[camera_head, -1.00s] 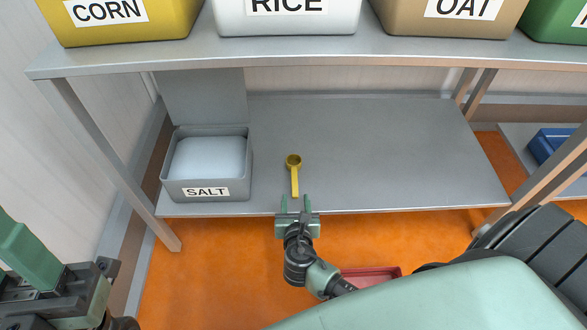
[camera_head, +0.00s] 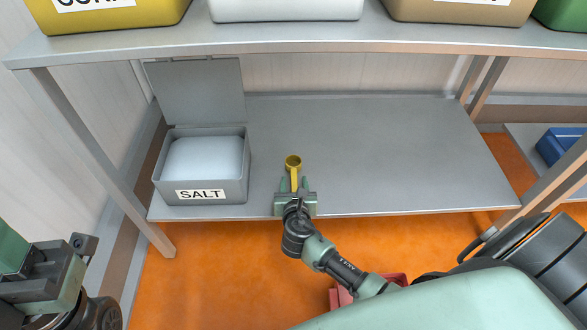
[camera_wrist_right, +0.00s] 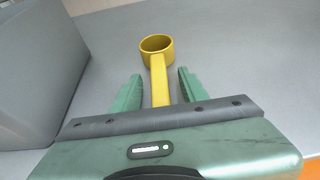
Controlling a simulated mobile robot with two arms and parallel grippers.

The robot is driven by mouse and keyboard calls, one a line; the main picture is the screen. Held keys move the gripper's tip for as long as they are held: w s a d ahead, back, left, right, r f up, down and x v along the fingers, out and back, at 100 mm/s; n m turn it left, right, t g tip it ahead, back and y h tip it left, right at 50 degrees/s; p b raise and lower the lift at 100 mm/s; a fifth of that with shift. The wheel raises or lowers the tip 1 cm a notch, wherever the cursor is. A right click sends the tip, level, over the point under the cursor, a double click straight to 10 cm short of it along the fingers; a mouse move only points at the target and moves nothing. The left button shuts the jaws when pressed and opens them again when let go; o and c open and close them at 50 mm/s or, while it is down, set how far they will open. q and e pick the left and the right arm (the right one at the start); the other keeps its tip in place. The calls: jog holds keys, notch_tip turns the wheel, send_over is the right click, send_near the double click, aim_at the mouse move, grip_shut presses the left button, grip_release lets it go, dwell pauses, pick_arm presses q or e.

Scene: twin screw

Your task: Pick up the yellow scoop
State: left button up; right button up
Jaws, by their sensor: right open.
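The yellow scoop (camera_head: 293,163) lies on the lower grey shelf, its round cup toward the back and its handle toward me. My right gripper (camera_head: 294,184) is open at the shelf's front, with a finger on each side of the handle. In the right wrist view the scoop (camera_wrist_right: 157,50) has its cup beyond the fingertips, and the handle runs between the green fingers of the gripper (camera_wrist_right: 158,88) with gaps on both sides. The handle's near end is hidden by the gripper body. My left gripper (camera_head: 45,275) is at the lower left, its fingers not clearly shown.
An open grey salt box (camera_head: 201,195) stands left of the scoop, its lid raised. The lower shelf (camera_head: 390,150) is clear to the right. The upper shelf (camera_head: 300,41) with several bins overhangs the back. A red container (camera_head: 343,297) is on the floor, partly hidden.

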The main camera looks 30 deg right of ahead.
grip_shut()
